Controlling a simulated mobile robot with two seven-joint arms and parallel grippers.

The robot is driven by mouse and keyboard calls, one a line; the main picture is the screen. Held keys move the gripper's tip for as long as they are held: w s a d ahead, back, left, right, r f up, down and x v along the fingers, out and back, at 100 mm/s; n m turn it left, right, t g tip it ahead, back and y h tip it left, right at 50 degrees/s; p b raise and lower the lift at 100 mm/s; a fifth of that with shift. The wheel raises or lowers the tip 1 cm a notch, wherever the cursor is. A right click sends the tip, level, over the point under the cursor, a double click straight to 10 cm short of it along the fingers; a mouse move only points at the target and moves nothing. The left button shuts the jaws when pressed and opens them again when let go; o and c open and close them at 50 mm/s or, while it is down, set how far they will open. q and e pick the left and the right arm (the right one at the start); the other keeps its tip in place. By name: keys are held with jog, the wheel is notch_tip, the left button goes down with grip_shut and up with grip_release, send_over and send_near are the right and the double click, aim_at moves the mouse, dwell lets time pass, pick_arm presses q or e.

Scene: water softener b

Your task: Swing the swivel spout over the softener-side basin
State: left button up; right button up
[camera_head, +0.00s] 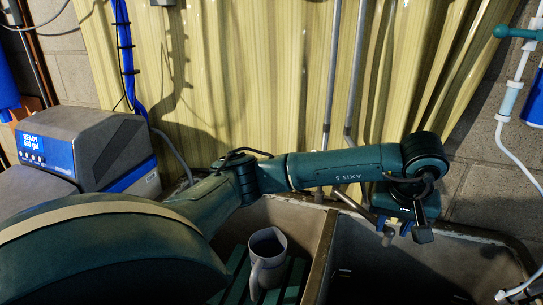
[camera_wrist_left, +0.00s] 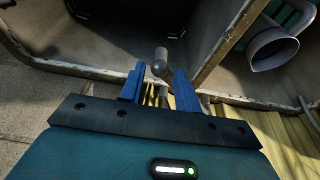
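The swivel spout is a thin grey pipe (camera_head: 352,203) at the back of the twin sink, mostly hidden behind my arm in the head view. In the left wrist view its rounded grey end (camera_wrist_left: 160,62) shows over the dark right-hand basin, close to the divider. My left gripper (camera_head: 393,226) points down there; its blue fingers (camera_wrist_left: 157,88) are apart, one on each side of the spout, with gaps visible. The softener-side basin (camera_head: 304,222) is the left one and holds a grey jug (camera_head: 267,262). My right gripper is out of view.
The grey softener unit (camera_head: 90,145) stands at the left. The divider (camera_head: 322,255) separates the basins. The right basin (camera_head: 425,265) looks mostly empty. Vertical pipes (camera_head: 331,90) run up the yellow corrugated wall. A white pipe (camera_head: 512,95) with a teal handle is at the right.

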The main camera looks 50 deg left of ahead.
pick_arm(q)
jog(key=shift+b+x, duration=0.35)
jog(key=shift+x, duration=0.6)
jog(key=shift+s+d+r, duration=0.1)
jog(key=shift+s+r, duration=0.15)
jog(key=shift+s, duration=0.1)
jog(key=shift+f, duration=0.2)
jog(key=shift+c, duration=0.8)
jog(key=shift+w+f, duration=0.15)
jog(key=shift+w, duration=0.15)
jog(key=shift+c, duration=1.2)
jog(key=shift+r, duration=0.25)
jog(key=shift+s+a, duration=0.1)
jog(key=shift+a, duration=0.1)
